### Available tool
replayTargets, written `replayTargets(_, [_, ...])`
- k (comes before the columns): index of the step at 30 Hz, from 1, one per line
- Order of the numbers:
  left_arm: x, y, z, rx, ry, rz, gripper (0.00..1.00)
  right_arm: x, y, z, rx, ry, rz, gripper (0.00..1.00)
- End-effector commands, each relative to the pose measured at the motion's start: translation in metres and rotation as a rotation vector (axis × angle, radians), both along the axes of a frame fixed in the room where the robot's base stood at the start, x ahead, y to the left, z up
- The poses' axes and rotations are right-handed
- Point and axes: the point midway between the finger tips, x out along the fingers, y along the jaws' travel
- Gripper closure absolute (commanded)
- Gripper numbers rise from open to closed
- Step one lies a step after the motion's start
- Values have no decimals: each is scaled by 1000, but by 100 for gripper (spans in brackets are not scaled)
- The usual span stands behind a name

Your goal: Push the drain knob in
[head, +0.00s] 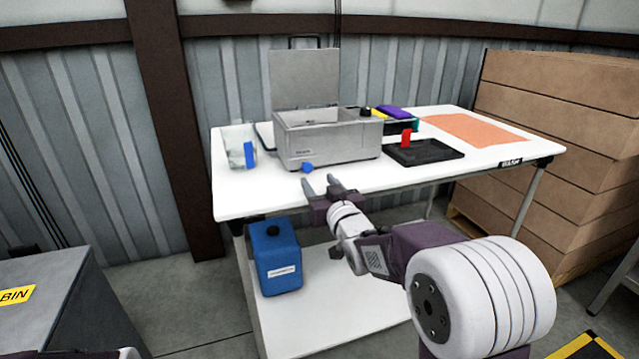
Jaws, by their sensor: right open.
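The drain knob (307,168) is a small blue knob low on the front of a grey metal bath (335,143), near its left corner. The bath stands on the white table with its lid (304,78) raised at the back. My right gripper (321,186) is open, its two fingers pointing towards the table's front edge, just below and to the right of the knob in the picture. It looks apart from the knob, and nothing shows between the fingers. How far the knob sticks out is too small to tell. My left gripper is not in view.
On the white table (370,180), a clear container (232,145) with a blue item stands left of the bath. Right of it are a black tray (428,154), a red item (406,137) and an orange mat (472,130). A blue jug (277,262) stands on the lower shelf.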

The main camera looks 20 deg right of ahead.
Motion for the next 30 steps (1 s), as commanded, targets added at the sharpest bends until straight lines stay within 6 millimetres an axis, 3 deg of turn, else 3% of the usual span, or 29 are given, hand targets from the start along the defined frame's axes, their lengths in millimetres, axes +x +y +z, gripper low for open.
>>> replayTargets(4, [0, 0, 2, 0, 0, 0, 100, 0, 0, 1, 0, 1, 0, 50])
replayTargets(7, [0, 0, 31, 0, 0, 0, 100, -8, 0, 7, 0, 7, 1, 50])
replayTargets(9, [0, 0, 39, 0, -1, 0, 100, -14, -1, 2, 1, 6, 0, 50])
replayTargets(14, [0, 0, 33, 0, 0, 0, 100, -13, 0, -5, -1, 0, 0, 50])
replayTargets(24, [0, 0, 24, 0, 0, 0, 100, 50, 2, -7, 0, -1, 0, 50])
replayTargets(30, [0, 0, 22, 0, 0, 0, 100, 73, 3, -5, 0, 0, 0, 50])
